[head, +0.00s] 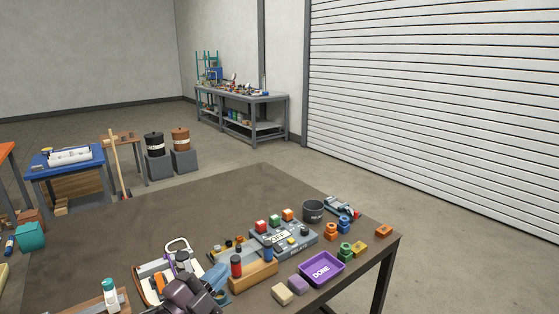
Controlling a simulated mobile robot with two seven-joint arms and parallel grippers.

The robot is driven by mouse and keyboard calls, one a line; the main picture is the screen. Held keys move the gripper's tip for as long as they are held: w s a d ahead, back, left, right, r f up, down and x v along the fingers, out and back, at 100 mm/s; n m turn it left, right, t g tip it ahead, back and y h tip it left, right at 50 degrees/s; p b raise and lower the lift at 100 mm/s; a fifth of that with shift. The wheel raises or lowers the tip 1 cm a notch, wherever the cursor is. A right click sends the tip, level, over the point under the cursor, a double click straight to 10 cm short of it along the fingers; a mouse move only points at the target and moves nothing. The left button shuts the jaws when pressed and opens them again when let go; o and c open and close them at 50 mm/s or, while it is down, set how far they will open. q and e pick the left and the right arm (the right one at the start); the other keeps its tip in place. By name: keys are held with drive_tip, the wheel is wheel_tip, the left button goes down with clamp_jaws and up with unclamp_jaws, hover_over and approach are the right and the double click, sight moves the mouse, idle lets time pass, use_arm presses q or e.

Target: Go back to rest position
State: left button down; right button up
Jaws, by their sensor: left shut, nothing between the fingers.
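My left gripper (186,294) is the dark shape at the bottom edge of the head view. It is shut and empty. It is low over the near part of the brown table (130,222), in front of a tray of tools and parts (152,284). I cannot tell whether it touches anything. My right gripper is not in view.
On the table to the right are a wooden block with red and blue pegs (252,277), a grey button box (287,241), a purple DONE tray (320,270), a dark cup (313,210) and several coloured parts. The table's far left is clear. A grey workbench (243,98) stands far behind.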

use_arm(q)
drive_tip(key=s+a+f+n+g+y, duration=0.1)
drive_tip(key=s+a+f+n+y, duration=0.1)
drive_tip(key=a+f+n+y, duration=0.4)
drive_tip(key=s+a+f+n+y, duration=0.3)
drive_tip(key=a+f+n, duration=0.1)
drive_tip(key=f+n, duration=0.4)
drive_tip(key=s+a+f+n+g+y, duration=0.1)
drive_tip(key=s+a+f+n+g, duration=0.1)
drive_tip(key=s+f, duration=0.5)
drive_tip(key=s+a+f+n+g+y, duration=0.2)
drive_tip(key=s+a+f, duration=0.2)
drive_tip(key=s+f, duration=0.3)
drive_tip(key=shift+s+n, duration=0.3)
drive_tip(key=shift+s, duration=0.45)
